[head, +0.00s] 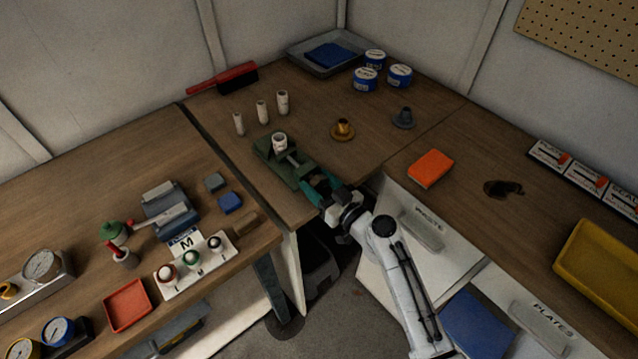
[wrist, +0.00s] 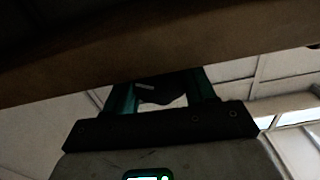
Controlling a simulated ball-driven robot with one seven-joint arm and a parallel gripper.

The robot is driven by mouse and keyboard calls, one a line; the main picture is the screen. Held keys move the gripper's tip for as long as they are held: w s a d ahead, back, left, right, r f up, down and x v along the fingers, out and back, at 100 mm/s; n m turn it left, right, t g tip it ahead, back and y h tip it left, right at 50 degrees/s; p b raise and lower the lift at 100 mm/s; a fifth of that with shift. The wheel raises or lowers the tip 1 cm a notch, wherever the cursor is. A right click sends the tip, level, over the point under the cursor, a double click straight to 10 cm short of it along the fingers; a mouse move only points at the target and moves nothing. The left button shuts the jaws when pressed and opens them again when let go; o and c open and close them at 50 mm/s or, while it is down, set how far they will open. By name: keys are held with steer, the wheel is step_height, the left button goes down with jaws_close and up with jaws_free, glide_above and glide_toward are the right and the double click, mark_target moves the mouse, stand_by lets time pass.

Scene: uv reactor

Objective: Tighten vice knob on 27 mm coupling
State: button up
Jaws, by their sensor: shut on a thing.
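The green vice (head: 270,152) stands at the front edge of the corner bench in the head view. A pale cylindrical coupling (head: 280,141) stands upright at its jaws; I cannot tell how firmly it is clamped. My gripper (head: 314,184), with teal fingers, is at the near end of the vice by the bench edge, shut on the vice knob. Fingers and arm mostly hide the knob in the head view. In the wrist view a dark piece, seemingly the knob (wrist: 162,90), shows between the two teal fingers, close under the brown bench edge.
Several similar pale cylinders (head: 262,111) stand behind the vice. A brass flanged part (head: 342,130) and a grey one (head: 403,118) stand to its right. An orange block (head: 430,168) lies on the right bench. A dark gap (head: 200,130) separates the left bench.

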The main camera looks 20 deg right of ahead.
steer(key=shift+f+m+b, duration=0.1)
steer(key=shift+m+b, duration=0.4)
steer(key=shift+m, duration=0.4)
steer(key=shift+m+b, duration=0.45)
steer(key=shift+m, duration=1.05)
steer(key=o, duration=1)
steer(key=shift+s, duration=0.1)
